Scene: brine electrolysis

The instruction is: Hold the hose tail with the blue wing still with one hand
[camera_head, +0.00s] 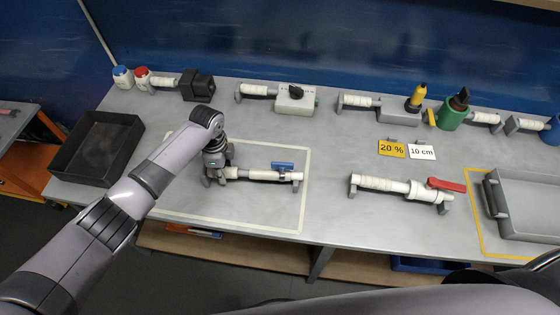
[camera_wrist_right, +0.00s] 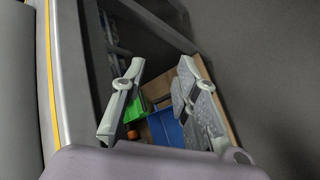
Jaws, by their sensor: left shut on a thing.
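The hose tail with the blue wing (camera_head: 262,175) lies level on the table, inside a white outlined rectangle, in the head view. Its blue wing (camera_head: 282,166) is near its right end, which rests on a grey support. My left gripper (camera_head: 218,178) comes down from above and is shut on the hose tail's left end; its fingers partly hide that end. My right gripper (camera_wrist_right: 160,68) shows in the right wrist view, open and empty, its fingers wide apart. A similar hose tail with a red wing (camera_head: 400,188) lies on supports farther right.
Labels "20 %" (camera_head: 392,149) and "10 cm" (camera_head: 422,152), a green bottle (camera_head: 453,112) and several fittings line the back. Blue and green things (camera_wrist_right: 165,128) lie below in the right wrist view.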

